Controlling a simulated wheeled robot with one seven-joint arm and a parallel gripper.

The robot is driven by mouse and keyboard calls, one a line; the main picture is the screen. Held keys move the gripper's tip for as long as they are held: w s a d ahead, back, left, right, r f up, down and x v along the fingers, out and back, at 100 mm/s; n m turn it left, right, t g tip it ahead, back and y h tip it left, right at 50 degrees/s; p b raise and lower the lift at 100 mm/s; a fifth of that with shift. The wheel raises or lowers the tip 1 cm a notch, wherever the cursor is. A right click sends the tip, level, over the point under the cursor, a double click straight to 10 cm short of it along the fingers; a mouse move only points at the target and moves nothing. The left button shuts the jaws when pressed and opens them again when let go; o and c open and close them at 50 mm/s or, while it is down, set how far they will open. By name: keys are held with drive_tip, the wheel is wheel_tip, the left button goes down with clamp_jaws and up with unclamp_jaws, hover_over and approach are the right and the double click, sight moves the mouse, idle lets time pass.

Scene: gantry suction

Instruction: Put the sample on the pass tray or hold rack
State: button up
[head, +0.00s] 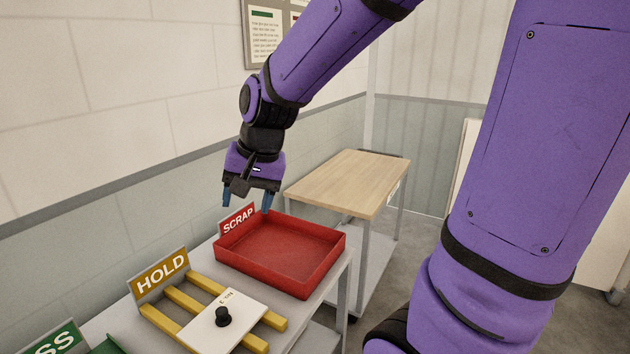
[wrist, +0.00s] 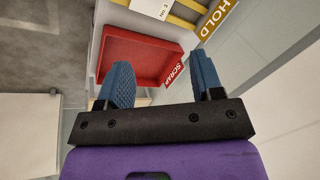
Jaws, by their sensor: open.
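The sample is a white plate (head: 228,322) with a black knob (head: 222,316) and a printed label. It lies across the yellow bars of the hold rack (head: 179,302), beside the HOLD sign (head: 160,273). The plate's edge also shows at the top of the wrist view (wrist: 150,10). Part of the green pass tray (head: 108,346) and its sign (head: 58,340) show at the lower left, cut off by the frame. My gripper (head: 247,203) is open and empty, raised above the back of the red scrap tray, away from the plate. Its blue fingers (wrist: 163,82) stand apart.
The red scrap tray (head: 328,257) is empty, with a SCRAP sign (head: 238,219) behind it. A wooden-topped table (head: 345,181) stands beyond it, its top clear. The wall runs close behind the trays. My own arm fills the right side.

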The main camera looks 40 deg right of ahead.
drive_tip(key=s+d+r+n+t+h, duration=0.1)
drive_tip(key=s+r+n, duration=0.2)
drive_tip(key=s, duration=0.4)
drive_tip(key=s+d+r+n+t+h, duration=0.1)
drive_tip(key=s+r+n, duration=0.2)
drive_tip(key=s, duration=0.5)
drive_tip(key=shift+d+r+n, duration=0.25)
drive_tip(key=shift+r+n, duration=0.15)
drive_tip(key=shift+r, duration=0.35)
